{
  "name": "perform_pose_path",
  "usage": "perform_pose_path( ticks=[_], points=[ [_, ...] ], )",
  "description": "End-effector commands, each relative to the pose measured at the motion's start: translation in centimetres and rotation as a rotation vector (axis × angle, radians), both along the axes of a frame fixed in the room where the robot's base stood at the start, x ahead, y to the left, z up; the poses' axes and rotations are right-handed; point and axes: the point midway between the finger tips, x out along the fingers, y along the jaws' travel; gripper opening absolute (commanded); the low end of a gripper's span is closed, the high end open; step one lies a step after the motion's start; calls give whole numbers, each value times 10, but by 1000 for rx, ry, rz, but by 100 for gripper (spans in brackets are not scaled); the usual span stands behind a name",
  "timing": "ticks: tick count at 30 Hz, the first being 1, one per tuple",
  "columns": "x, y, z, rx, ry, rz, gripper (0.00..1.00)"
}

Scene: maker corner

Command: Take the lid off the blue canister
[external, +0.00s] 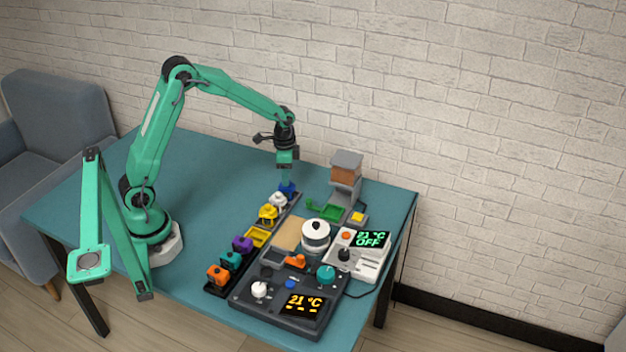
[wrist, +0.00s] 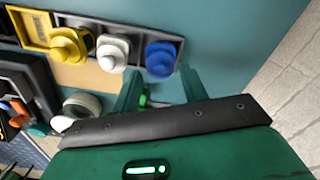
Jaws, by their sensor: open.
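The blue canister with its blue lid (external: 288,188) stands at the far end of a dark rack holding a row of coloured canisters. In the wrist view its round blue lid (wrist: 160,58) shows from above, seated on the canister. My gripper (external: 287,180) points down right above it, and in the external view partly hides it. In the wrist view my gripper (wrist: 160,84) is open and empty, its two fingers spread apart with the blue lid just beyond their tips. I cannot tell the exact height gap.
A white canister (external: 278,199) stands close beside the blue one, then a yellow canister (external: 268,213). Purple (external: 242,244), teal (external: 231,260) and orange (external: 218,275) ones stand nearer. A dispenser (external: 346,175) and a white pot (external: 316,235) stand to the right. The table's left (external: 215,190) is clear.

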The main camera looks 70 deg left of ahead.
Motion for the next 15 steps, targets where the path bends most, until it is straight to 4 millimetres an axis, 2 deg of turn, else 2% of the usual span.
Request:
perform_pose_path(
  ticks=[5,15],
  points=[
    [0,0,-14,0,0,0,43],
    [0,0,-15,1,-1,0,43]
  ],
)
